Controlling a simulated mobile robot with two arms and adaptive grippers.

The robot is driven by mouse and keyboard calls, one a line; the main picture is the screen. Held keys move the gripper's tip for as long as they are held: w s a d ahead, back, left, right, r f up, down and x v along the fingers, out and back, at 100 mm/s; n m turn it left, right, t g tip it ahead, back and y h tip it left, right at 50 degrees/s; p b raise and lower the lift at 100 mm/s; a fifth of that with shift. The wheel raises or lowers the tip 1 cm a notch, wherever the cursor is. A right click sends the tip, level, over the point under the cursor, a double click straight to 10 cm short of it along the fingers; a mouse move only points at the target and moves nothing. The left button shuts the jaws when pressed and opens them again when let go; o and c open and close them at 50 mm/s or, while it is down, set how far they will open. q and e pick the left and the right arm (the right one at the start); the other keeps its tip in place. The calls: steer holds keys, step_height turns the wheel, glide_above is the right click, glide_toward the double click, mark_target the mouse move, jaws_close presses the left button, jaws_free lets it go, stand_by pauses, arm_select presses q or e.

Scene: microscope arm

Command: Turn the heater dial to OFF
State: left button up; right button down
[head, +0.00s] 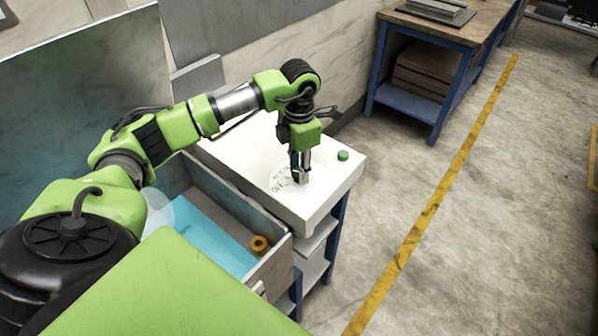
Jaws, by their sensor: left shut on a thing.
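The heater dial is on the white tabletop, with a round printed scale (284,181) around it; the letters "OFF" show on its left side. My left gripper (301,176) points straight down over the right part of this scale. Its fingers are shut on the heater dial, which is mostly hidden between and behind them. I cannot read which way the dial points. My right gripper is not in the view.
A small green button (343,155) stands on the white top (325,190), right of the gripper. An open drawer (225,215) with a blue bottom and an orange-brown ring (259,245) is at the front left. A blue-legged workbench (440,45) stands at the back right.

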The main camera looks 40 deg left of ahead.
arm_select(q)
steer(key=n+b, duration=0.1)
steer(key=n, duration=0.2)
steer(key=shift+w+n, duration=0.1)
steer(key=shift+n, duration=0.2)
steer(key=shift+r+n+b, duration=0.15)
steer(key=shift+n+b, duration=0.4)
steer(key=shift+n, duration=1.35)
steer(key=o, duration=1.1)
